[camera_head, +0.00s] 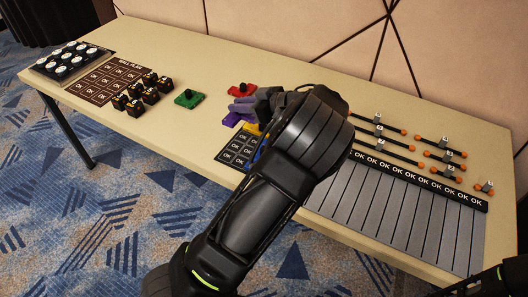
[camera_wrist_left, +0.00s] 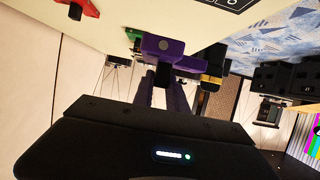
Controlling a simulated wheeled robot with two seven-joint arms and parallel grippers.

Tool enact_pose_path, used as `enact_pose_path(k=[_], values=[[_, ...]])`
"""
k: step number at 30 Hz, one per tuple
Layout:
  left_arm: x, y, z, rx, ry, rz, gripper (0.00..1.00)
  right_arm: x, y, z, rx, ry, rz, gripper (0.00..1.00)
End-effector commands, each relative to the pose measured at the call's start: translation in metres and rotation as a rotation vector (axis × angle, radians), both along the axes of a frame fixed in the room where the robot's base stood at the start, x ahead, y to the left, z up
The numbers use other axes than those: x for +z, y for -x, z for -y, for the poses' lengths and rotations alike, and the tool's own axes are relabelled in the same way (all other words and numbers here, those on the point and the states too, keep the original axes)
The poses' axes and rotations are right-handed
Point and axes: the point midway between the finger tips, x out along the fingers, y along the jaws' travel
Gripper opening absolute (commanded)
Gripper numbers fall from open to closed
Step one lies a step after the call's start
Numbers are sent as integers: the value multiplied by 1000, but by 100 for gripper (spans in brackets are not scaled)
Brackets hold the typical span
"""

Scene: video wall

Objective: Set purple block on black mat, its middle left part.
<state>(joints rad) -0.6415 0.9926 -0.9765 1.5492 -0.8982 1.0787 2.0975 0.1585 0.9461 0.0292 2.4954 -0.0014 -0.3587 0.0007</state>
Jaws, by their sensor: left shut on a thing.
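The purple block (camera_wrist_left: 178,47) has a small dark knob and shows close up in the wrist view. In the head view the purple block (camera_head: 232,119) is partly hidden by my left gripper (camera_head: 245,106), just past the far edge of the black mat (camera_head: 226,158). My left gripper is shut on the block, with its purple fingers (camera_wrist_left: 163,85) at the knob. I cannot tell whether the block touches the table. The mat has a grid of OK cells, and my arm covers its right part.
A red block (camera_head: 242,90) and a green block (camera_head: 188,98) lie on the table nearby. Yellow (camera_head: 252,129) and blue pieces show beside my arm. Black-and-orange items and a brown mat (camera_head: 96,84) are at left. Grey strips (camera_head: 400,215) and orange-ended rods are at right.

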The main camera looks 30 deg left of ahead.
Motion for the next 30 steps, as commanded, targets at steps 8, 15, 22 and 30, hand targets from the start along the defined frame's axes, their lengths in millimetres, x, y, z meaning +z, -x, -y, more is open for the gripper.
enact_pose_path(k=[8,15,22,30], values=[[5,-2,0,-2,-1,0,0,0,0,0,0,0,0,36],[-1,-2,0,-2,-2,-2,0,1,0,0,0,0,0,36],[-40,-2,-1,-1,-3,-4,0,6,0,0,0,0,0,36],[-58,-2,0,-2,-1,1,0,7,0,0,-1,0,-1,36]])
